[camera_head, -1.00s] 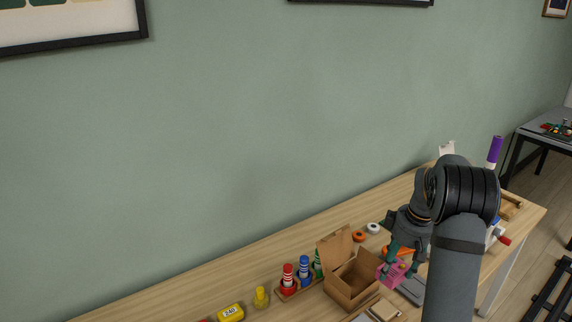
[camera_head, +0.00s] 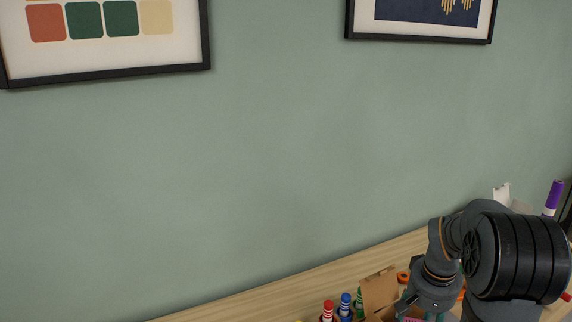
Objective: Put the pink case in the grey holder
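My gripper (camera_head: 424,316) is at the bottom edge of the head view, pointing down, with its fingertips cut off by the frame. A small strip of pink, likely the pink case (camera_head: 412,320), shows between the fingers at the very edge. Whether the fingers are shut on it cannot be seen. The grey holder is not visible now; it is out of frame or behind my arm.
An open cardboard box (camera_head: 380,291) stands just left of my gripper. An orange roll (camera_head: 403,277) lies behind. The table's back strip at left is clear.

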